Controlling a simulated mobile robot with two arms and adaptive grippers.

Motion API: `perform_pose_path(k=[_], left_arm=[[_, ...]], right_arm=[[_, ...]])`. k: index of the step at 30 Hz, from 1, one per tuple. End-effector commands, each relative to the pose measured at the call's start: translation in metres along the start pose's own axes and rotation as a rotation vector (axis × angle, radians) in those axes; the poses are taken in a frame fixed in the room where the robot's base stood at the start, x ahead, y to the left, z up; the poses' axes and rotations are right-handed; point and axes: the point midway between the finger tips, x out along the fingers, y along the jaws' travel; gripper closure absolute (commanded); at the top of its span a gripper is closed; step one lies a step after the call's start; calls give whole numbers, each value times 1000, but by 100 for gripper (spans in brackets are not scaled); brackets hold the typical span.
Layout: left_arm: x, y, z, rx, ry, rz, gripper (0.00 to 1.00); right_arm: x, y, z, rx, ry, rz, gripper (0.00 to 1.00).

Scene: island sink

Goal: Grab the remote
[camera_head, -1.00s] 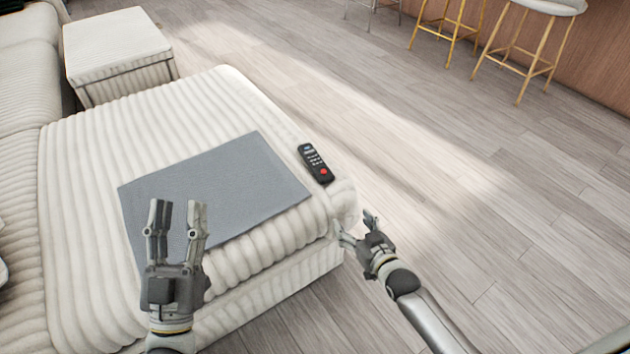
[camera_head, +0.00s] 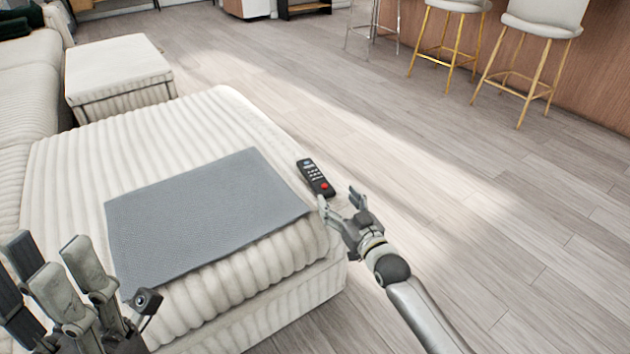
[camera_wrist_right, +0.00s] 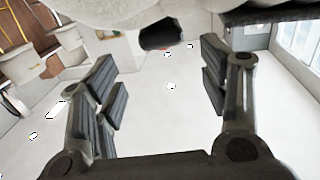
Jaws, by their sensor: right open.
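The black remote (camera_head: 316,177), with a red button at its near end, lies on the right edge of the white ribbed sofa section (camera_head: 215,105). It is beside the grey cloth (camera_head: 205,210). My right gripper (camera_head: 339,199) is open and empty just below the remote's near end, apart from it. In the right wrist view, the open fingers (camera_wrist_right: 160,85) stand to either side. A dark end (camera_wrist_right: 160,36), which looks like the remote's, shows between and beyond them under a pale mass. My left gripper (camera_head: 65,275) is open and empty at the lower left, over the sofa.
A ribbed ottoman (camera_head: 118,75) stands behind the sofa section. Bar stools (camera_head: 525,55) stand along the wooden counter (camera_head: 600,75) at the upper right. The wood floor (camera_head: 470,220) on the right is clear.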

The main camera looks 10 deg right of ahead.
Motion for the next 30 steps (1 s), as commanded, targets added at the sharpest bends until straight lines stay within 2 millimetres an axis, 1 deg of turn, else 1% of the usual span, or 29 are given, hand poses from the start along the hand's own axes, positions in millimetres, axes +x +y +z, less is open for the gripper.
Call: perform_pose_path(k=[4,9,12,16,22,23,30], left_arm=[[-9,0,1,0,4,0,60],[-26,0,5,0,2,0,60],[-23,0,6,1,15,6,60],[-21,0,7,2,20,10,60],[-20,0,7,2,21,11,60],[-20,0,7,2,21,11,60],[-20,0,6,2,22,10,60]], right_arm=[[12,-2,3,1,3,-1,32],[36,-5,7,2,3,-1,32],[47,-5,5,1,2,-1,32],[53,-5,4,0,0,-1,32],[53,-5,3,0,0,-1,32],[53,-5,3,0,0,-1,35],[53,-5,3,0,0,-1,66]])
